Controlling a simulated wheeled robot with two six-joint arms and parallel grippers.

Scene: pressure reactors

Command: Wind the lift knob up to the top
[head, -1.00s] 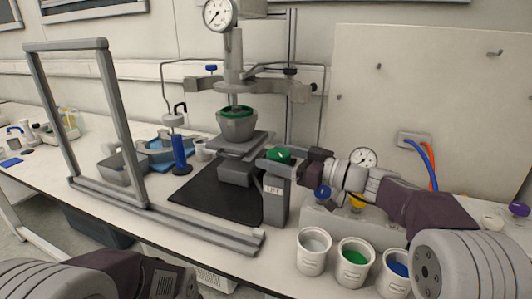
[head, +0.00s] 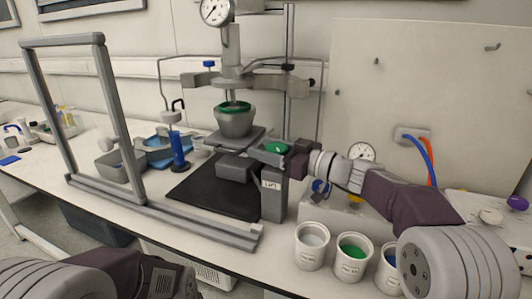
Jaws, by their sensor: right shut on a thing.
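The lift knob (head: 276,147) is a green knob on top of a grey post labelled as the lift (head: 271,196). My right gripper (head: 280,149) reaches in from the right and is shut on the knob. Left of the post, a grey lift platform (head: 237,139) bears a grey vessel with a green rim (head: 234,121). The vessel sits under the reactor head and its pressure gauge (head: 216,11). A small gap or contact at the vessel's top cannot be told. Of my left arm only a link shows at the lower left; its gripper is out of view.
A grey upright frame (head: 104,110) stands at the left with a rail along the table's front. Cups (head: 312,247) of white, green and blue stand below my right arm. A blue cylinder (head: 179,151) stands left of the black mat (head: 205,192). A gauge and hoses (head: 422,158) are behind the arm.

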